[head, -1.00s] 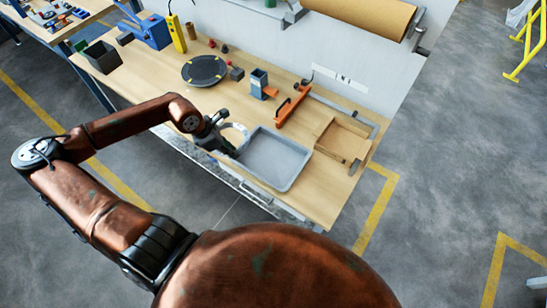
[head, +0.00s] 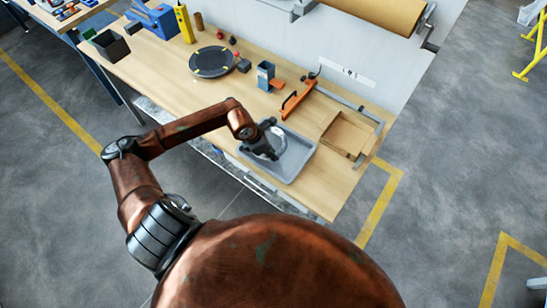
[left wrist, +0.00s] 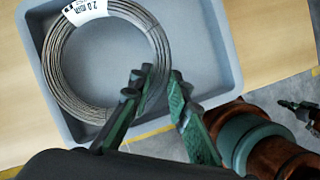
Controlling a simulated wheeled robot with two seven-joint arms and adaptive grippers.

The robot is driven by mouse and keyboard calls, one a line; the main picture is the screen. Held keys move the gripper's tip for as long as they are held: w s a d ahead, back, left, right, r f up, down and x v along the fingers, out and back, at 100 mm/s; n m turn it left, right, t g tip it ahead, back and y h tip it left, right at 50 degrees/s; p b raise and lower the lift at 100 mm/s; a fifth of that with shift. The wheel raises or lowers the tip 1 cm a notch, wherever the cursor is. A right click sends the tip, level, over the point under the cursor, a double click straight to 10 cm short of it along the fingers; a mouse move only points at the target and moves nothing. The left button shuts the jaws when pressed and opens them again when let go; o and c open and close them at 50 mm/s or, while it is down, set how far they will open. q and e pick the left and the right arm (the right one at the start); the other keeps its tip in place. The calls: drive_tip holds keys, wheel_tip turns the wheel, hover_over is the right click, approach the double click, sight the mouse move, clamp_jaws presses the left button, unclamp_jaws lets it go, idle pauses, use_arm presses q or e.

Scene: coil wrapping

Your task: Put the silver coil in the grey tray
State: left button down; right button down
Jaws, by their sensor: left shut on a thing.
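The silver coil (left wrist: 60,62) is a ring of wound wire with a white label, seen in the left wrist view over the grey tray (left wrist: 215,60). In the head view the tray (head: 300,165) lies near the table's front edge, and the coil is mostly hidden by my gripper. My left gripper (head: 266,146) is over the tray. In the left wrist view its green-padded fingers (left wrist: 157,85) are shut on the coil's right side. I cannot tell whether the coil touches the tray floor. Part of my right gripper (left wrist: 300,108) shows at the right edge, its jaws unclear.
A cardboard-coloured open box (head: 346,134) stands right of the tray. An orange-handled tool (head: 297,99) and a blue-grey holder (head: 265,75) are behind it. A black round turntable (head: 213,62) is further left. Bare tabletop (head: 180,95) lies left of the tray.

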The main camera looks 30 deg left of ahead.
use_arm(q)
drive_tip(key=shift+w+d+f, duration=0.3)
drive_tip(key=shift+d, duration=0.1)
drive_tip(key=shift+a+f+p, duration=0.1)
drive_tip(key=shift+f+p, duration=0.3)
drive_tip(key=shift+f, duration=1.15)
drive_tip(key=c, duration=1.8)
unclamp_jaws()
drive_tip(key=shift+s, duration=0.1)
drive_tip(key=b+v, duration=0.1)
drive_tip(key=v, duration=1.1)
